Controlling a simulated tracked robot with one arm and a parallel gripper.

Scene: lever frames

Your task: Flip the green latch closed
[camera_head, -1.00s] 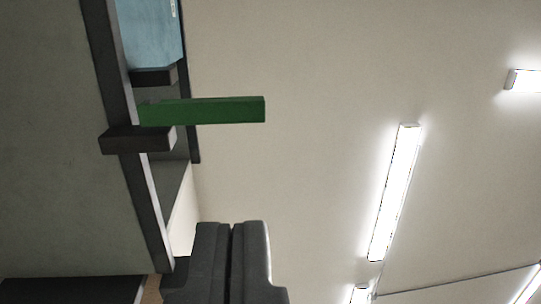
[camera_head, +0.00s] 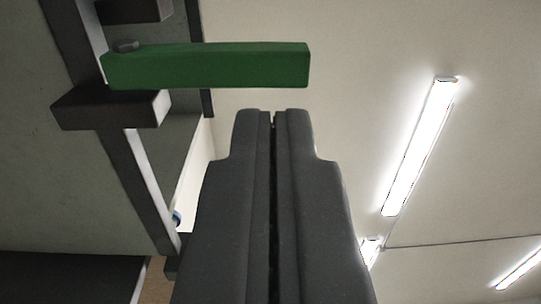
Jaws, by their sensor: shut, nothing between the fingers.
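The green latch (camera_head: 210,66) is a flat bar in the upper left of the head camera view. It sticks out to the right from its dark mount on the frame (camera_head: 105,110), with a small grey pin near its left end. My gripper (camera_head: 272,114) is shut and empty, its two dark fingers side by side. Its tips appear just below the right part of the bar, with a narrow gap in the picture. I cannot tell the depth between them.
A dark block (camera_head: 130,10) sits on the frame above the latch. A large grey-green panel (camera_head: 45,170) fills the left side. To the right are only a pale surface and bright light strips (camera_head: 420,145).

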